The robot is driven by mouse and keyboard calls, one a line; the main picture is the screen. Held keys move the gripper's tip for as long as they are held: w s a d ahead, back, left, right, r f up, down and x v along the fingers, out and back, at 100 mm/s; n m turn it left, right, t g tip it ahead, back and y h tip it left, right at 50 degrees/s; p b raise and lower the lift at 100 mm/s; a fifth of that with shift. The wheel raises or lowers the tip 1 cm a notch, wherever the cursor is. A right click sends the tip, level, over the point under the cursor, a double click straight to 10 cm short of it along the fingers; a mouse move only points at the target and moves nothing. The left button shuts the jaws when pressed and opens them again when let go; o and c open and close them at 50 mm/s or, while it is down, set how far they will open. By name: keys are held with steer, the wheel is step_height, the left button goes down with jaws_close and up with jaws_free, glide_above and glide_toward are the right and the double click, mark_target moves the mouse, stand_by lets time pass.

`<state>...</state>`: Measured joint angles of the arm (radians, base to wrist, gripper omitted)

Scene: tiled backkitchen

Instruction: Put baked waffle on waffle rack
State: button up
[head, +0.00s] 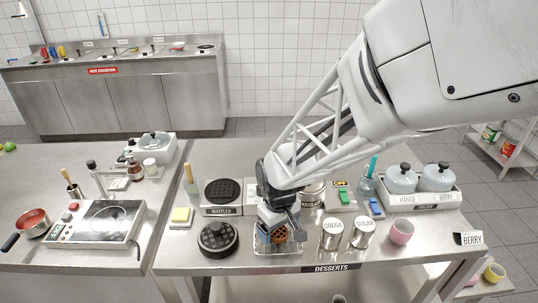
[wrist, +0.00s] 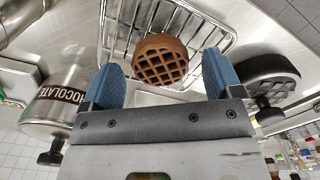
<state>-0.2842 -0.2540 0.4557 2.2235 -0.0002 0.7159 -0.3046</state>
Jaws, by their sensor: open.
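The baked waffle (wrist: 163,61) is round and brown with a grid top. It is over the wire waffle rack (wrist: 222,30) in the wrist view and appears to rest on it. In the head view a part of the waffle (head: 281,235) shows under my gripper (head: 276,227), above the rack (head: 287,249) at the front of the counter. My gripper's blue fingers are apart, one on each side of the waffle, with gaps between them and it.
The black waffle-iron lid (head: 217,239) lies left of the rack, with the waffle iron base (head: 223,196) behind it. Cocoa (head: 333,233) and sugar (head: 362,232) canisters stand close on the right. A chocolate canister (wrist: 60,92) stands near my gripper.

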mark_target(279, 231)
step_height(279, 231, up, 11)
steer(key=shift+r, duration=0.15)
stand_by(0.4)
stand_by(0.5)
steer(key=s+d+r+m+t, duration=0.1)
steer(key=s+d+r+m, duration=0.2)
steer(key=s+d, duration=0.4)
steer(key=s+d+r+m+t, duration=0.1)
steer(key=s+d+r+m, duration=0.3)
steer(key=s, duration=0.5)
steer(key=d, duration=0.2)
steer(key=shift+s+d+t, duration=0.15)
steer(key=shift+d+t, duration=0.15)
steer(key=shift+d, duration=0.1)
stand_by(0.4)
